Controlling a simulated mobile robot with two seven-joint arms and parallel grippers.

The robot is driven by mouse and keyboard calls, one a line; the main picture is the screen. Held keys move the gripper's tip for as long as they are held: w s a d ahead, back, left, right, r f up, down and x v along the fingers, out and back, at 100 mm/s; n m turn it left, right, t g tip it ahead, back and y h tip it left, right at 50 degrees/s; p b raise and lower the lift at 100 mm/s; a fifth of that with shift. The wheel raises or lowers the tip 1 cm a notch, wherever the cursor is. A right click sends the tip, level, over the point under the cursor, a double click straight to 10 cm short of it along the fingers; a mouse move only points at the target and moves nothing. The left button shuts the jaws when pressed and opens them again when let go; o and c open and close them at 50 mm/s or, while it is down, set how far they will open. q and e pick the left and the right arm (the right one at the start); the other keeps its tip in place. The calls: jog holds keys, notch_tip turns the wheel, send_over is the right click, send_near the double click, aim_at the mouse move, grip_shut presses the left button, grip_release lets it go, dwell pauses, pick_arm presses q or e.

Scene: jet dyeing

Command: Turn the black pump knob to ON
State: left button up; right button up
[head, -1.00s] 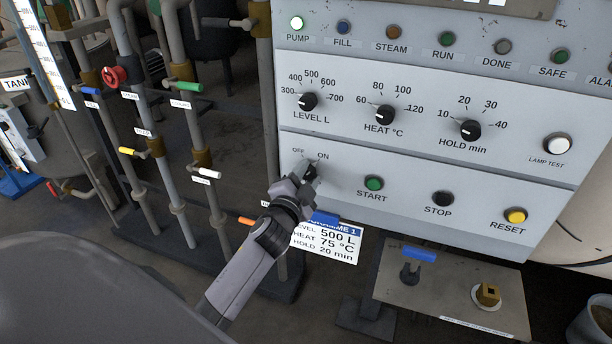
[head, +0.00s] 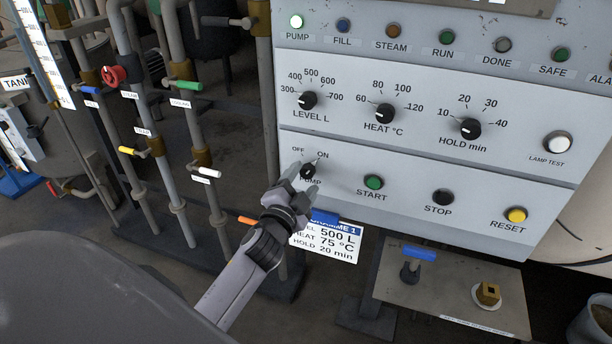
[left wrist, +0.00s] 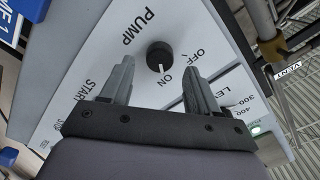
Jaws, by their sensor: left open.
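The black pump knob (head: 308,171) is on the lower left of the control panel, below the OFF and ON marks. In the left wrist view the knob (left wrist: 160,55) shows its white pointer line aimed at the ON label. My left gripper (head: 302,183) is open and empty, just in front of and below the knob. In the left wrist view its two fingers (left wrist: 158,72) are spread on either side, short of the knob and apart from it. The PUMP lamp (head: 296,22) is lit. My right gripper is not in view.
The START button (head: 374,183), STOP button (head: 442,198) and RESET button (head: 515,216) lie right of the knob. A recipe card (head: 325,242) hangs below the panel. Pipes with coloured valve handles stand at the left. A blue-handled valve (head: 419,253) sits below the panel.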

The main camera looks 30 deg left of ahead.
pick_arm(q)
jog(key=shift+v, duration=1.95)
